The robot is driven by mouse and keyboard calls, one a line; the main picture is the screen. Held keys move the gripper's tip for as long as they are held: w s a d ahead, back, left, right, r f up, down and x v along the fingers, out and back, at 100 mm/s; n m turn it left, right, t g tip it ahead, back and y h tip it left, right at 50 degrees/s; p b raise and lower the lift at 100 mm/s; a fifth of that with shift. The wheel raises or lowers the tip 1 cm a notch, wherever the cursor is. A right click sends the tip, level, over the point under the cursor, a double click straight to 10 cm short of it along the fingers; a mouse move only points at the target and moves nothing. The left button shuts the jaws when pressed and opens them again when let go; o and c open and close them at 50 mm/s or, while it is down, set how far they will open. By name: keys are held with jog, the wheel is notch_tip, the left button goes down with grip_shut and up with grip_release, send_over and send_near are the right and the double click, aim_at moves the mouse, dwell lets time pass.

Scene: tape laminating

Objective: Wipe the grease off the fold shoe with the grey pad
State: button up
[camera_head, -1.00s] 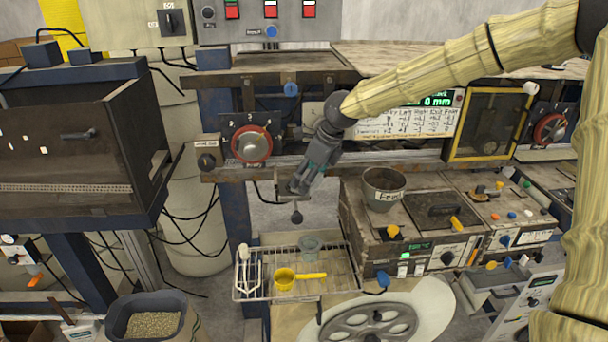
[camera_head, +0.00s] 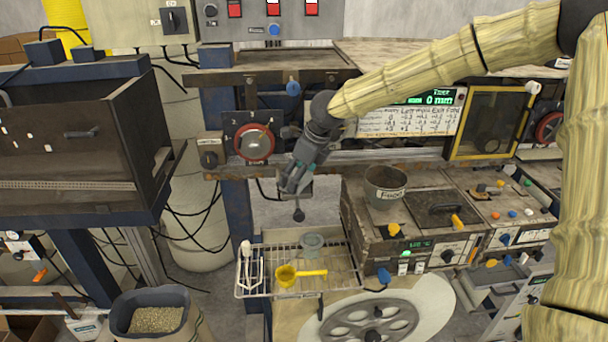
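My gripper (camera_head: 288,190) points down and slightly left, below the machine's front rail. It is in front of a small grey metal piece with a dark knob (camera_head: 299,215) hanging under it; I cannot tell whether they touch. I cannot make out whether the fingers are open or shut, or whether a pad is between them. The fold shoe cannot be clearly picked out; it may be the metal piece partly hidden behind my gripper. No grey pad or grease can be made out at this size.
A wire rack (camera_head: 246,296) below holds a yellow ladle (camera_head: 287,276) and a grey cup (camera_head: 312,243). A red-rimmed dial (camera_head: 254,143) is left of my gripper. A pot (camera_head: 385,184) stands on the control box to the right. A spoked wheel (camera_head: 340,330) is lower down.

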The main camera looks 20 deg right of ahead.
jog(key=shift+w+a, duration=0.25)
jog(key=shift+a, duration=0.65)
jog(key=shift+w+a, duration=0.25)
jog(key=shift+a, duration=0.65)
jog(key=shift+p, duration=0.3)
jog(key=shift+r+p, duration=2.8)
jog(key=shift+r, duration=0.2)
